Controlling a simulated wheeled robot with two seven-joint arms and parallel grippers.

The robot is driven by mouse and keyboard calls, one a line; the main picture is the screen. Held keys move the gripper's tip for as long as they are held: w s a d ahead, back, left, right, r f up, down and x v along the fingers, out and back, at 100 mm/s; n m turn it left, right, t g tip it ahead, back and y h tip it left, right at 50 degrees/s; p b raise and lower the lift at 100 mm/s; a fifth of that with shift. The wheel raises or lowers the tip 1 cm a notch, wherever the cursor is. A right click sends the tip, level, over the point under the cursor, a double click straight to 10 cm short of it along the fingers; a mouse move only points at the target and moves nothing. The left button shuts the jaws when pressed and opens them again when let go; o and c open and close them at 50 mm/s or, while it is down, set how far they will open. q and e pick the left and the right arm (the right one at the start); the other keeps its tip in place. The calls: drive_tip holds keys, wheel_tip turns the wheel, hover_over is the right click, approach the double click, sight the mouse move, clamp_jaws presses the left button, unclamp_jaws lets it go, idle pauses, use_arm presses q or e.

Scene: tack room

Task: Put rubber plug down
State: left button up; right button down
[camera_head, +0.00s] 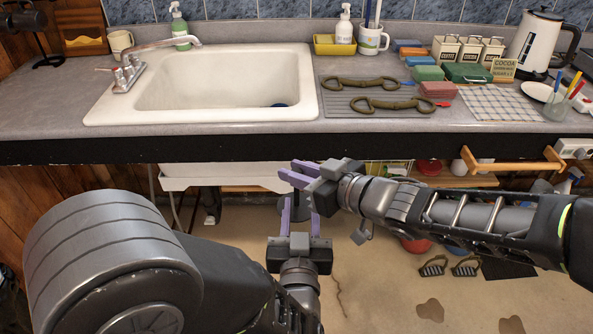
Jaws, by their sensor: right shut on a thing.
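My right gripper (291,174) is in front of the counter edge, below the sink, with its purple fingers pointing left. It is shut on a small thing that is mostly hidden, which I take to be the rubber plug. My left gripper (300,210) is just below it, fingers pointing up and apart. A dark grey rounded thing (294,206) shows behind and between the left fingers; I cannot tell whether it is the plug. The white sink (208,112) is set in the counter, with a dark blue round spot inside at its right.
The counter (50,120) holds a grey mat (342,83) with two metal bits (365,82), coloured blocks, a checked cloth (490,103), a kettle (537,45) and a glass jar (556,106). A faucet (130,70) stands left of the sink. A wooden rail (505,160) juts below the counter at right.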

use_arm(q)
drive_tip(key=s+d+f+m+g+h, duration=0.3)
drive_tip(key=d+f+m+g+h, duration=0.2)
drive_tip(key=d+f, duration=0.45)
use_arm(e)
drive_tip(key=shift+s, duration=0.1)
use_arm(q)
drive_tip(key=s+a+f+n+g+y, duration=0.1)
drive_tip(key=a+f+n+g, duration=0.15)
drive_tip(key=a+f, duration=0.5)
drive_tip(key=s+a+f+n+g+y, duration=0.1)
drive_tip(key=s+a+f+g, duration=0.2)
drive_tip(key=f, duration=0.8)
drive_tip(key=s+a+f+n+g, duration=0.3)
drive_tip(key=s+a+f+g, duration=0.4)
drive_tip(key=s+f, duration=0.3)
drive_tip(key=shift+s+n+h, duration=0.3)
drive_tip(key=shift+s+n, duration=0.05)
drive_tip(key=shift+s, duration=0.5)
